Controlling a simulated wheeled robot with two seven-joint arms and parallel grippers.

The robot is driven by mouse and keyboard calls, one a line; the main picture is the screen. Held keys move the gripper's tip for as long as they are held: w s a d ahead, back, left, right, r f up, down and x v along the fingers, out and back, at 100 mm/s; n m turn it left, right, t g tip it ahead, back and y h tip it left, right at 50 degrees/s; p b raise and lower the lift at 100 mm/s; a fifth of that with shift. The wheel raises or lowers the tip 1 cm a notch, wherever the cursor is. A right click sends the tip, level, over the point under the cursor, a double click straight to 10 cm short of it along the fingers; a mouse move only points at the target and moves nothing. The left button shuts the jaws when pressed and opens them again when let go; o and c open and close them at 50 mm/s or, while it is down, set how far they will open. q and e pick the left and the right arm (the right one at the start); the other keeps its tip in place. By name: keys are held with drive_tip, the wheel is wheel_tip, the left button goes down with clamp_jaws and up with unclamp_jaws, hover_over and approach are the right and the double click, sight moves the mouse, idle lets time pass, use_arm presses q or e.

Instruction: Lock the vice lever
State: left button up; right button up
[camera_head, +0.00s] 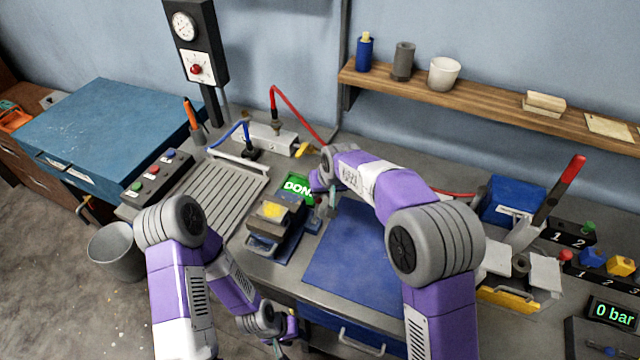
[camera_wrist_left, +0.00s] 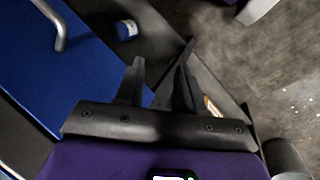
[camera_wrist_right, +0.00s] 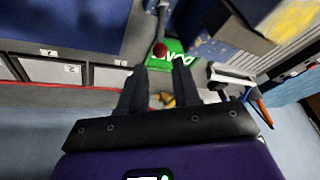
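A grey and blue block with a yellow patch, apparently the vice (camera_head: 270,228), stands on the bench left of the blue mat. In the right wrist view a thin grey rod with a red ball knob (camera_wrist_right: 159,50), apparently its lever, stands before the green DONE display (camera_wrist_right: 170,56). My right gripper (camera_wrist_right: 156,72) is open, with the knob just beyond its fingertips, in line with the gap; I cannot tell contact. In the head view the right gripper (camera_head: 325,205) partly hides this spot. My left gripper (camera_wrist_left: 162,70) is open and empty, low before the bench front.
A blue mat (camera_head: 350,258) lies right of the vice. A fixture with a red-handled lever (camera_head: 562,185) and a 0 bar display (camera_head: 613,314) stand at the right. A ribbed tray (camera_head: 212,198) and button box (camera_head: 157,172) are at the left. A grey bin (camera_head: 115,255) stands on the floor.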

sight(319, 199)
drive_tip(key=x, duration=0.7)
drive_tip(key=shift+s+f, duration=0.15)
drive_tip(key=shift+s, duration=0.05)
drive_tip(key=shift+c, duration=0.2)
clamp_jaws()
